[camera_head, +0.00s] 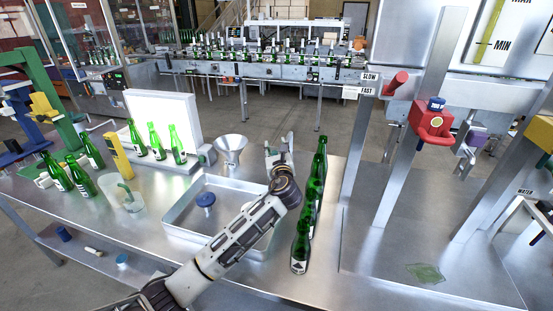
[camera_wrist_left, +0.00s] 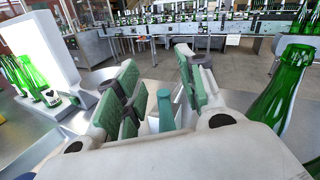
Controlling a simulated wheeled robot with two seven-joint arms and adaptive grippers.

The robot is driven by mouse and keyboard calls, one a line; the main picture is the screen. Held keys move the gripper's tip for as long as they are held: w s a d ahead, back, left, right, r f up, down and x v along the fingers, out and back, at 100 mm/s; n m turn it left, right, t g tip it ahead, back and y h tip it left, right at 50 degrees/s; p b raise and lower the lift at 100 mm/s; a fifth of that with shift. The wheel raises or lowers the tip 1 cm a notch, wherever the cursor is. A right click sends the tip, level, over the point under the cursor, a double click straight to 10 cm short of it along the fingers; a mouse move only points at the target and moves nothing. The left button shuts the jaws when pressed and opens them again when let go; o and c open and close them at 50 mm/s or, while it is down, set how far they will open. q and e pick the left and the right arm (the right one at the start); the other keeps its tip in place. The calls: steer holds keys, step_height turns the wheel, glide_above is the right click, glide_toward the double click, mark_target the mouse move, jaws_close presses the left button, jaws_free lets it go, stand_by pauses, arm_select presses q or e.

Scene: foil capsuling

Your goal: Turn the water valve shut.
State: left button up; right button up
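A small WATER label (camera_head: 525,191) is at the far right of the head view. Beside it, a dark fitting (camera_head: 545,207) is cut off by the picture edge; I cannot tell whether it is the water valve or how it is turned. My left gripper (camera_head: 279,151) is over the table, beyond the metal tray and far left of that label. In the left wrist view its green-padded fingers (camera_wrist_left: 160,92) stand apart. A teal upright piece (camera_wrist_left: 166,110) shows between them, with no clear contact. My right gripper is not in view.
A row of green bottles (camera_head: 301,245) stands just right of my left forearm. A metal tray (camera_head: 182,228) and a funnel (camera_head: 231,148) are left of it. A steel stand with a red fitting (camera_head: 431,122) rises at the right. The steel plate below has free room.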

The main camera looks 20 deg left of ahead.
arm_select(q)
steer(key=shift+r, duration=1.55)
